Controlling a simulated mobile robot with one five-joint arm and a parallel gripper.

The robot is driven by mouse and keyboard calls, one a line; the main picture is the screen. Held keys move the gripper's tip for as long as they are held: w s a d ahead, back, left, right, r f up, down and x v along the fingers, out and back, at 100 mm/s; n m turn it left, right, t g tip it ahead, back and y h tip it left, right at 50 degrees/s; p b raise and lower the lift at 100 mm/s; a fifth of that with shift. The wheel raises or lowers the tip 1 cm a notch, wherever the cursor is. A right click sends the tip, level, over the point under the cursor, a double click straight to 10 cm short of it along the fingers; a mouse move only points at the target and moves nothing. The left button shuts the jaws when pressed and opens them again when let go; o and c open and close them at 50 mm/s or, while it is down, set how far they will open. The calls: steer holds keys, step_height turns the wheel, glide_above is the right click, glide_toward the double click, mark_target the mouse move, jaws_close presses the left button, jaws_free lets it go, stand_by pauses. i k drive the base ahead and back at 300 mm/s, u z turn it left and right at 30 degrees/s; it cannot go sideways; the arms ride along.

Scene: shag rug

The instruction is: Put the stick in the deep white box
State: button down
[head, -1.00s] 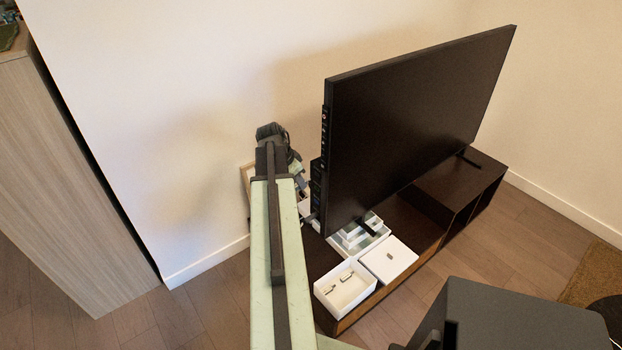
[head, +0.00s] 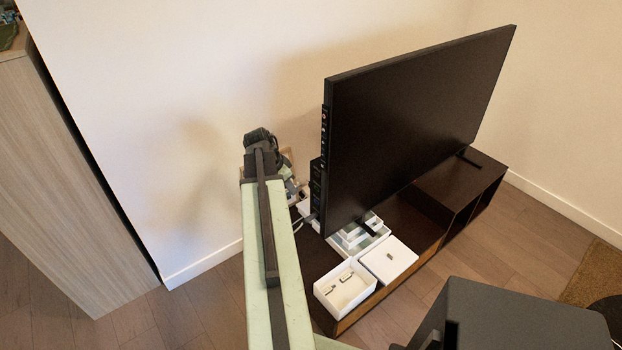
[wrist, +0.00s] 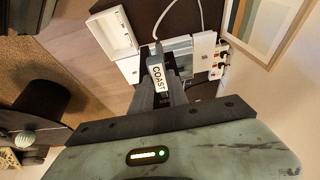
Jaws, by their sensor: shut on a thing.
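The stick (wrist: 158,76) is a small pale bar with the dark letters "COAST" in the wrist view. My gripper (wrist: 163,85) is shut on it, with dark fingers on either side. In the head view my wrist is the dark end of the arm at the wall left of the TV, and the stick cannot be made out. The deep white box (head: 344,288) stands open at the near left end of the low TV stand, with small pieces inside. What seems to be this box also shows in the wrist view (wrist: 112,34), upper left, apart from my gripper.
A flat white box (head: 389,261) lies beside the deep box. The TV (head: 415,130) stands close to the right of my arm on the dark stand (head: 455,195). A white cable (wrist: 180,10) and a framed picture (wrist: 265,28) are near my gripper. A wooden cabinet (head: 75,190) is at left.

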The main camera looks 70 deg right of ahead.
mark_target(352, 297)
steer(key=u, duration=0.05)
steer(key=k, duration=1.35)
steer(key=u, duration=0.55)
